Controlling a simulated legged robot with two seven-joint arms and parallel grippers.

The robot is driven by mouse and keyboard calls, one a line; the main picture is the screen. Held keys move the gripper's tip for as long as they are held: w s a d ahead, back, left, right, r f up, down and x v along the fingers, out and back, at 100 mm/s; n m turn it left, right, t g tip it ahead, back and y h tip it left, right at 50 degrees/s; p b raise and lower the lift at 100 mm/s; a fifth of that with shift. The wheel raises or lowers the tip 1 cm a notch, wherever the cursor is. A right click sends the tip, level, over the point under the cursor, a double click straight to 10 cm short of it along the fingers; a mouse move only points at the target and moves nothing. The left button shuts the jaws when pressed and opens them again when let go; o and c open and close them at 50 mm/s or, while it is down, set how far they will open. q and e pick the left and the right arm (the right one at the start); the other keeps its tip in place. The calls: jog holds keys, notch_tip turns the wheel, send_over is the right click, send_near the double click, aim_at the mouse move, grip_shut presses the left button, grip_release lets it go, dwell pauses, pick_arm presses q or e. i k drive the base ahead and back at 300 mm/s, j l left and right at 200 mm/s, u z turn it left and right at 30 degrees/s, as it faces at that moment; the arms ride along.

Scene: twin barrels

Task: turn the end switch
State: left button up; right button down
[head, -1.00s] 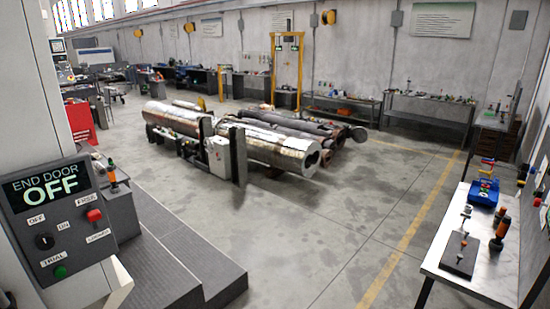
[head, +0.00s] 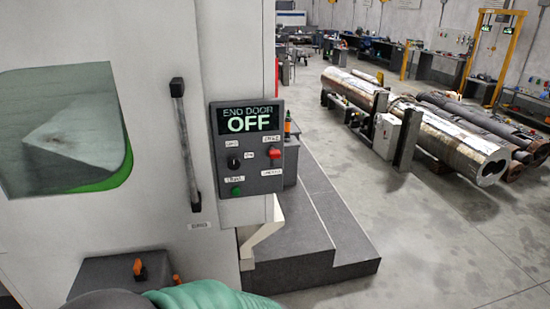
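The control panel (head: 247,148) is a dark grey box on the side of a light grey machine, a little left of the middle. Its screen (head: 247,118) reads END DOOR OFF. A black rotary switch (head: 233,162) sits below the screen on the left, between small white labels; its exact angle is too small to tell. A red button or lever (head: 274,153) is on the right, and a green button (head: 236,190) is at the lower left. Neither of my grippers is in view, and nothing touches the panel.
A vertical door handle (head: 186,145) and a window (head: 65,130) are left of the panel. A dark box with an orange knob (head: 139,268) is at the bottom left. A grey step (head: 320,225) lies right of the machine. Metal barrels (head: 440,135) rest beyond open floor (head: 430,245).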

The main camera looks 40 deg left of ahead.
aim_at(233, 163)
jog(key=u, duration=1.4)
